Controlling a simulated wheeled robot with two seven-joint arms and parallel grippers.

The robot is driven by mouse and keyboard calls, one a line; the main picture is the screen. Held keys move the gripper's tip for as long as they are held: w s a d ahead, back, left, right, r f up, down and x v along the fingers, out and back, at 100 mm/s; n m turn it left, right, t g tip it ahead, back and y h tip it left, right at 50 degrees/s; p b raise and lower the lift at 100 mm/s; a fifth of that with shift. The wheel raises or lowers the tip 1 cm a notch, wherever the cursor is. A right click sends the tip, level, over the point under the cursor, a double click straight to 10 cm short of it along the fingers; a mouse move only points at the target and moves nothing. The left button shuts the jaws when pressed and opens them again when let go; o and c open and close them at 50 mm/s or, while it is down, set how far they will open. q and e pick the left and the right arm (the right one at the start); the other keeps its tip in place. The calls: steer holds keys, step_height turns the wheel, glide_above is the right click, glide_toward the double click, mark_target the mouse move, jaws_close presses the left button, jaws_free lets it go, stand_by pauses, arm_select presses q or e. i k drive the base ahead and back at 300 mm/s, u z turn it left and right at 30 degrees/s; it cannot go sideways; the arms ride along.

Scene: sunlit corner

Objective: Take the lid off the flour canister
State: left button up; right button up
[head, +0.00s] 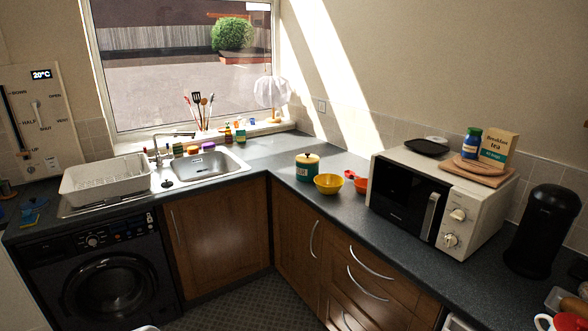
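A small round canister (307,172) with a teal body and a pale band stands on the dark worktop, right of the corner. It looks like the flour canister, but its label is too small to read. Its cream lid (308,158) with a dark knob sits on top. Neither of my grippers shows in the head view.
A microwave (432,203) and a black cylinder (543,232) stand farther right. The sink (207,164) and dish rack (105,180) are left. The worktop (272,160) left of the canister is clear.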

mark_target(307, 158)
steer(key=u, duration=0.45)
steer(key=i, duration=2.6)
steer(key=z, duration=0.5)
